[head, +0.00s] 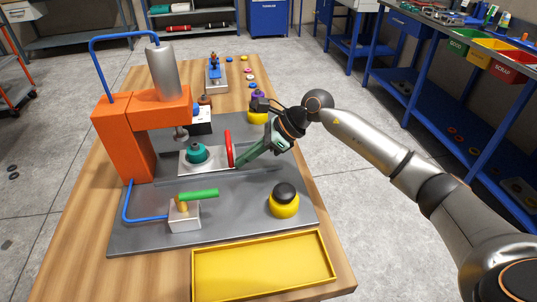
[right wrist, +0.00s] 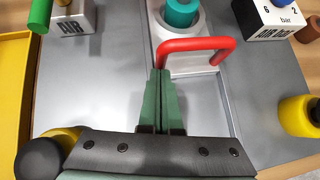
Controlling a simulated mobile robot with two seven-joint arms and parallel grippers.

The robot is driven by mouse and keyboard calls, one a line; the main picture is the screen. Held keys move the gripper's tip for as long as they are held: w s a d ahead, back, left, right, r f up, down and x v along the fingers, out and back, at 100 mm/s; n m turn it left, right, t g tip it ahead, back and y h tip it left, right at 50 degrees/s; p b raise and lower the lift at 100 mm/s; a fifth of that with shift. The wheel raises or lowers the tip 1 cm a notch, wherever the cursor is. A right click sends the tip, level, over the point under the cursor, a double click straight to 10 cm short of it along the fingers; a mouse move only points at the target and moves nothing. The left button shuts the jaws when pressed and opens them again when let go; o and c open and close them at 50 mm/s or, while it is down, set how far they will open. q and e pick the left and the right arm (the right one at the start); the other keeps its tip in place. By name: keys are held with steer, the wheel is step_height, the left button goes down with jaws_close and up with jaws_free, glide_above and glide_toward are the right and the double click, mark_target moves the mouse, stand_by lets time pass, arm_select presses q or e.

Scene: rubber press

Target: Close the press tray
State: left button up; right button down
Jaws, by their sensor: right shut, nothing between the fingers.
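The press tray (head: 217,159) is a pale sliding plate standing out to the right of the orange press (head: 145,125), with a teal part (head: 196,153) on it. Its red handle (head: 229,148) stands at the tray's right end; in the right wrist view the handle (right wrist: 197,44) is a red loop. My right gripper (head: 239,161) is shut and empty, its green fingers just right of the handle. In the right wrist view the fingertips (right wrist: 160,73) are at the handle's left end; I cannot tell whether they touch it. My left gripper is not in view.
A green lever on a small block (head: 185,218) and a yellow-and-black button (head: 284,203) stand in front on the grey plate. Another yellow button (head: 257,117) stands behind my gripper. A yellow bin (head: 262,270) lies at the table's front. A white air block (right wrist: 270,18) is beside the tray.

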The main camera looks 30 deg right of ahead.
mark_target(221, 168)
steer(key=a, duration=0.2)
steer(key=shift+w+a, duration=0.4)
steer(key=shift+a, duration=0.2)
steer(key=shift+s, duration=0.1)
